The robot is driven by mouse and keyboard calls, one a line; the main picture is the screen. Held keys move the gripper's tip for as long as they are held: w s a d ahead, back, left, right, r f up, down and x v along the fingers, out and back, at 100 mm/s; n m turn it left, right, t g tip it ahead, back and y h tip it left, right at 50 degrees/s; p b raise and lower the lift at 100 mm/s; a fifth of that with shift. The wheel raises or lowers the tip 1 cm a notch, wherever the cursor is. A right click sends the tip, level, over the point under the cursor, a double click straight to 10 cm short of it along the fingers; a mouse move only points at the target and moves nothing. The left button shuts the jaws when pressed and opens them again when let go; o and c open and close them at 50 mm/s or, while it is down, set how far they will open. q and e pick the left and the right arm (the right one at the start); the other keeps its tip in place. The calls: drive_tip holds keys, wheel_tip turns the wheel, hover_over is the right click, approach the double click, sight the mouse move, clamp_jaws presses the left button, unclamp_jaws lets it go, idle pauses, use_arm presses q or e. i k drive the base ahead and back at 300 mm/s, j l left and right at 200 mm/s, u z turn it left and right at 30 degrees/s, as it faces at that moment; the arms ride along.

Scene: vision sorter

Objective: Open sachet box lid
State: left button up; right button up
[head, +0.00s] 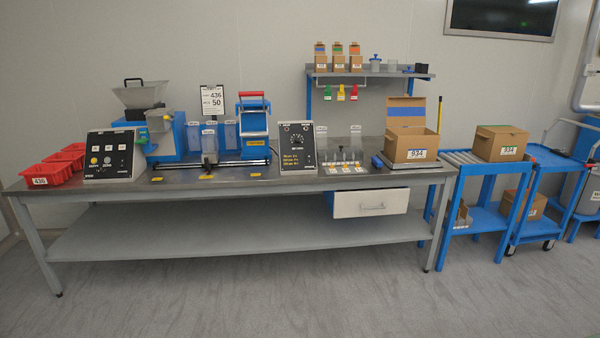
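A cardboard box (408,150) labelled 934 stands at the right end of the bench, with a raised flap (405,105) at its back showing a blue patch. A second cardboard box (508,143) with a similar number label stands on the blue roller trolley to the right; its top looks mostly closed, with a green edge. I cannot tell which one is the sachet box. Neither of my grippers is in view.
The long steel bench (235,180) carries red trays (47,174), a control panel (109,155), a blue machine (178,140) and a second panel (297,145). A white drawer (368,203) hangs beneath. The floor (300,290) in front is clear.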

sight(341, 148)
drive_tip(key=i+z, duration=0.4)
drive_tip(key=i, duration=0.85)
drive_tip(key=i+j+u, duration=0.1)
drive_tip(key=i+j, duration=0.35)
drive_tip(key=i, duration=0.15)
